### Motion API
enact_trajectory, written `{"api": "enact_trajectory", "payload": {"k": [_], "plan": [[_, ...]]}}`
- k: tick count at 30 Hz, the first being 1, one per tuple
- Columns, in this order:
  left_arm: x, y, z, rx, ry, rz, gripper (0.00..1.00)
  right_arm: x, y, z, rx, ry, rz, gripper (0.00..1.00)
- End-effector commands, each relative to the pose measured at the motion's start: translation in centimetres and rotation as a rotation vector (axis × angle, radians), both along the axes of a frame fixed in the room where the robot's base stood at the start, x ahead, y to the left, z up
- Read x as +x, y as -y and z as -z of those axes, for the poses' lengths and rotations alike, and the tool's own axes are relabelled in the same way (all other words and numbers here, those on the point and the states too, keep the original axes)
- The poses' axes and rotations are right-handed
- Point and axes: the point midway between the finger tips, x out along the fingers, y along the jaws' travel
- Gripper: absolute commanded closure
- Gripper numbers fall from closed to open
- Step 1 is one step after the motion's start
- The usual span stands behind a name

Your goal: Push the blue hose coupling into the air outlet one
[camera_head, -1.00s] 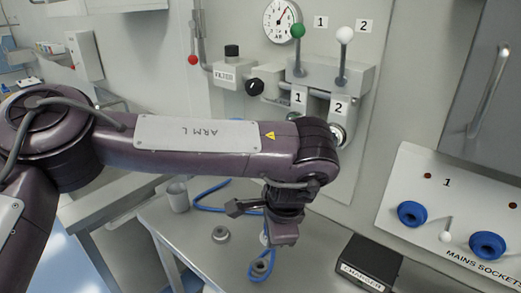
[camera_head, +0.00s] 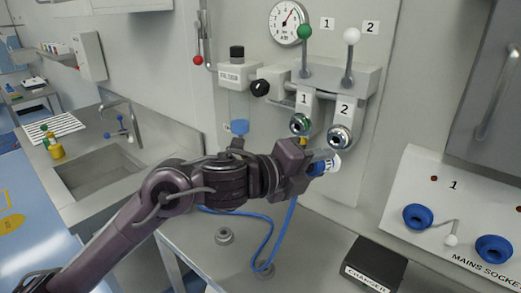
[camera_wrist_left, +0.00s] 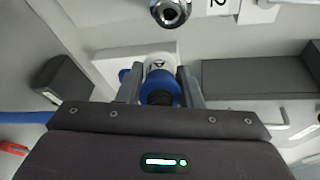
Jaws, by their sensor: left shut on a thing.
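My left gripper (camera_head: 318,166) is shut on the blue hose coupling (camera_head: 326,162), which has a pale front end and a blue body. The coupling also shows between the fingers in the left wrist view (camera_wrist_left: 160,75). Its blue hose (camera_head: 270,240) hangs down to the bench. Air outlet one (camera_head: 300,124) is the metal ring below the label 1, up and left of the coupling. The coupling is apart from it, held just below outlet two (camera_head: 341,137). My right gripper is not in view.
Green and white levers (camera_head: 304,32) stand above the outlets. A black charger box (camera_head: 375,265) and a small grey ring (camera_head: 224,236) sit on the bench. The mains socket panel (camera_head: 440,190) is at right, a sink (camera_head: 95,170) at left.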

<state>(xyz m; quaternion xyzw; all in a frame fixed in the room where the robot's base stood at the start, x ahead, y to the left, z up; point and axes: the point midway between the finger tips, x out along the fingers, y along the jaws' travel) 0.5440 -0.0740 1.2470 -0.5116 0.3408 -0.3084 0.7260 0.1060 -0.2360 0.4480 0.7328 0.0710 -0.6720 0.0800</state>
Motion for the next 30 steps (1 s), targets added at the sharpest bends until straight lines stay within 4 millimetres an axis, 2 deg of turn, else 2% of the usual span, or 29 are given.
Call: {"api": "enact_trajectory", "payload": {"k": [1, 6, 10, 15, 27, 30], "plan": [[0.9, -1.9, 0.0, -0.037, 0.012, -0.05, 1.0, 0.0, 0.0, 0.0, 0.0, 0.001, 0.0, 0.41], [3.2, -7.2, -0.3, -0.101, 0.08, -0.208, 1.0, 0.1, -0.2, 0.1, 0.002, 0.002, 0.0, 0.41], [4.0, -9.8, -0.2, -0.121, 0.112, -0.284, 1.0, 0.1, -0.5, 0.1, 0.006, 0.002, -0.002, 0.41], [4.3, -10.9, -0.3, -0.127, 0.13, -0.317, 1.0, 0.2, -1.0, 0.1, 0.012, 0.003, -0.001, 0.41], [4.3, -11.2, -0.2, -0.145, 0.115, -0.329, 1.0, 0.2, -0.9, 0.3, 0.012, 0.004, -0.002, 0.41], [4.9, -10.7, -0.2, -0.147, 0.115, -0.327, 1.0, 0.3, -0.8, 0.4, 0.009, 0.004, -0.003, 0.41]]}}
